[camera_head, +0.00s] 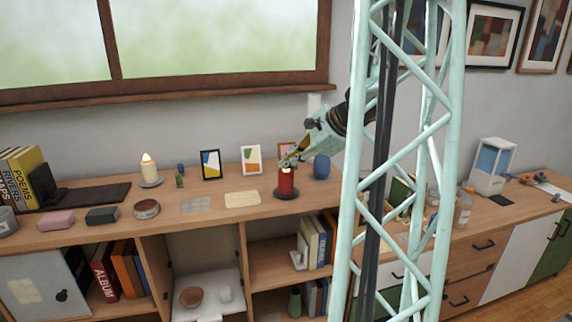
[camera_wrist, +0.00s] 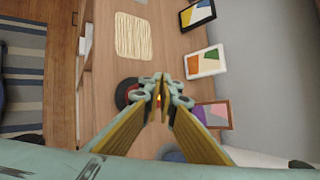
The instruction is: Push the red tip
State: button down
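A red candle (camera_head: 286,181) stands upright on a dark round saucer (camera_head: 286,194) on the wooden sideboard, with a small bright flame at its top. My gripper (camera_head: 289,160) is just above the candle, its fingertips close to the flame. In the wrist view my gripper (camera_wrist: 162,82) has its two yellow-padded fingers drawn together at the tips, with nothing seen held between them. The fingers cover much of the candle; part of the dark saucer (camera_wrist: 122,92) shows to their left, and a flame glow shows between them. I cannot tell whether the fingertips touch it.
A blue vase (camera_head: 321,167) stands right of the candle. Small picture frames (camera_head: 251,160) stand behind, and a woven mat (camera_head: 242,199) lies to the left. A lit cream candle (camera_head: 149,168) is farther left. My lattice column blocks the view at right.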

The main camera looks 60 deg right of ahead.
jog(key=shift+r, duration=0.1)
dwell(0.6)
jog(key=shift+d+r+p, duration=0.15)
jog(key=shift+r+p, duration=0.4)
jog(key=shift+r, duration=0.1)
jog(key=shift+r+p, duration=1.5)
jog(key=shift+r, duration=0.95)
jog(key=shift+w, duration=0.1)
